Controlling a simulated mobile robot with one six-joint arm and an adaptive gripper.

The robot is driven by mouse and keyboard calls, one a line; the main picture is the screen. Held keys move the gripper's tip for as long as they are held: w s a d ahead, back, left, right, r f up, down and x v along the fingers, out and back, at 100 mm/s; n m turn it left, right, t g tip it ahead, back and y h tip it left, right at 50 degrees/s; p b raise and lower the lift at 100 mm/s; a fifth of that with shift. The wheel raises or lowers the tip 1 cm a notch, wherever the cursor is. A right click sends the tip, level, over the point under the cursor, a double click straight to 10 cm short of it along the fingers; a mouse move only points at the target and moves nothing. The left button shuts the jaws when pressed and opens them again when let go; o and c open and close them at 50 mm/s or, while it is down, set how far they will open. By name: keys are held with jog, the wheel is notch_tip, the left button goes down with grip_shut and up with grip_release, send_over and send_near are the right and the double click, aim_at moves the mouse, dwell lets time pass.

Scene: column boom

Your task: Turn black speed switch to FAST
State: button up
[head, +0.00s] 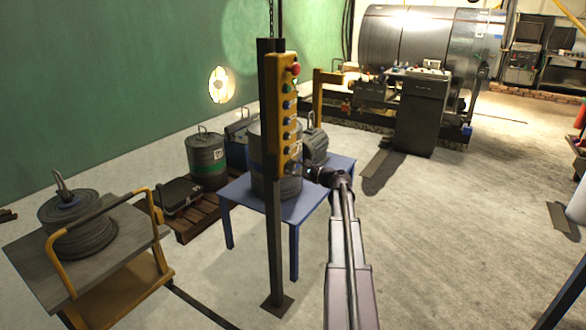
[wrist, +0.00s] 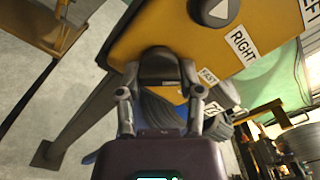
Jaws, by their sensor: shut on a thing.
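The yellow control box (head: 284,105) hangs on a dark upright post, with a red button at its top and several coloured buttons below. In the wrist view its lower face (wrist: 150,30) is tilted and close. The black speed switch (wrist: 160,65) is on that face, left of a white FAST label (wrist: 207,77). My gripper (wrist: 161,92) has one finger on each side of the switch and is shut on it. In the head view my gripper (head: 303,172) is at the box's lower end, where the switch is too small to make out.
A blue table (head: 312,190) with a dark drum stands behind the post. A yellow-railed cart (head: 45,235) with a coil is at the left. A large machine (head: 420,40) and a dark console (head: 420,115) stand at the back. The floor to the right is mostly clear.

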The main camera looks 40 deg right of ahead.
jog(key=o, duration=1.1)
jog(key=shift+o, duration=0.2)
jog(key=v, duration=1.2)
jog(key=shift+a, duration=0.1)
